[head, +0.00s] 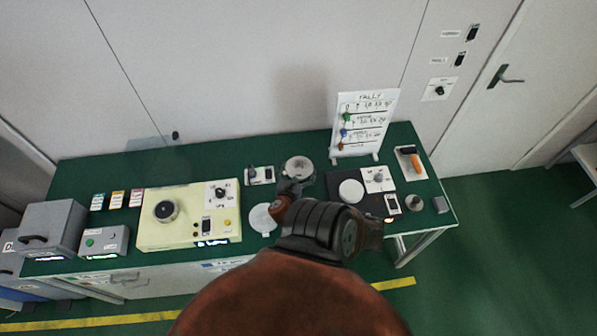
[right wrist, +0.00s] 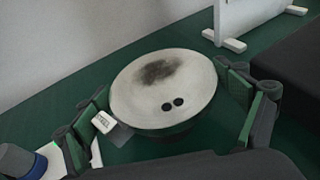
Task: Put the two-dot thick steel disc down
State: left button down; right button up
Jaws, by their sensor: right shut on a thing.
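The two-dot thick steel disc (right wrist: 185,82) is pale grey, with two black dots and a dark smudge on its top face. In the right wrist view it lies between the two fingers of my right gripper (right wrist: 163,92), which is shut on it. In the head view the disc (head: 298,167) is at the back middle of the green table, just beyond my right gripper (head: 292,184). A dark round shape shows under its rim; I cannot tell whether the disc touches it. My left gripper is not in view.
A pale disc (head: 262,218) lies left of my right arm. A white disc (head: 350,191) lies on a black unit to the right. A tally board (head: 362,122) stands behind. A cream machine (head: 187,222) and a small switch box (head: 260,175) are to the left.

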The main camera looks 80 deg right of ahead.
jog(key=shift+f, duration=0.65)
jog(key=shift+f, duration=0.15)
jog(key=o, duration=1.4)
jog(key=shift+o, duration=0.2)
jog(key=v, duration=1.2)
